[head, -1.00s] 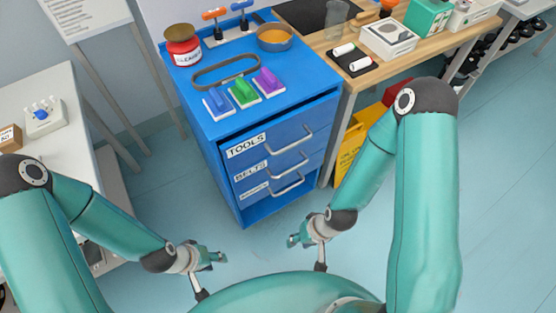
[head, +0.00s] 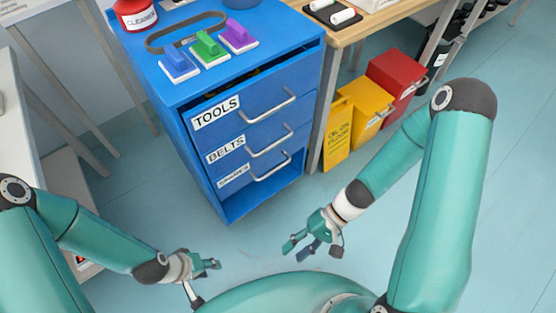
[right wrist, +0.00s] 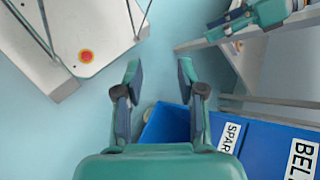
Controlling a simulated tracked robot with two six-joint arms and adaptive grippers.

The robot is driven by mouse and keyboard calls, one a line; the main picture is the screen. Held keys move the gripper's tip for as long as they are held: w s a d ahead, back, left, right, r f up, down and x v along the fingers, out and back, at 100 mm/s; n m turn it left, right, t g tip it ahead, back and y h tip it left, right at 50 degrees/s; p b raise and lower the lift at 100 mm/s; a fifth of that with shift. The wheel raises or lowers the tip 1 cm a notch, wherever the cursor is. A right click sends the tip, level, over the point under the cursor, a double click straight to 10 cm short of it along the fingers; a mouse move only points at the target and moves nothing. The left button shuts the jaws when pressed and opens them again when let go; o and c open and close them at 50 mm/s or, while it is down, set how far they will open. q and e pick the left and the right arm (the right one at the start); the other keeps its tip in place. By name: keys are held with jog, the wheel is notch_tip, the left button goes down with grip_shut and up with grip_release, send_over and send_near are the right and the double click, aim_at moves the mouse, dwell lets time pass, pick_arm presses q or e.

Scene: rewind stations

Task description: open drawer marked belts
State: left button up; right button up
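The blue cabinet (head: 185,85) has three drawers with grey bar handles. The drawer marked BELTS (head: 262,154) is the middle one, under the TOOLS drawer, and looks flush with the drawers around it. Its handle (head: 270,142) is free. The BELTS label (right wrist: 302,160) also shows at the lower right of the right wrist view. My right gripper (head: 294,250) is open and empty, in front of the cabinet and below the drawers, touching nothing; its parted fingers (right wrist: 159,70) show in the right wrist view. My left gripper (head: 214,264) is lower left, apart from the cabinet; its opening is unclear.
A dark gap shows above the TOOLS drawer (head: 275,95). On the cabinet top are a red jar (head: 135,14), a belt loop (head: 160,42) and blue, green and purple blocks. Yellow and red bins (head: 392,82) stand right of the cabinet. The floor in front is clear.

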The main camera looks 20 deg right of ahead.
jog(key=w+d+f+m+t+y+b, duration=0.1)
jog(key=w+f+m+t+y+b, duration=0.2)
jog(key=w+b, duration=0.35)
jog(key=m+t+y+b, duration=0.1)
jog(key=t+b, duration=0.8)
jog(key=t, duration=0.5)
send_near(274, 143)
pick_arm(q)
notch_tip(274, 143, down, 20)
jog(key=shift+r+b, duration=0.2)
jog(key=shift+b, duration=0.25)
pick_arm(e)
jog(key=x, duration=1)
jog(key=shift+w+f, duration=0.1)
jog(key=shift+f, duration=0.3)
grip_shut()
jog(key=shift+f, duration=0.1)
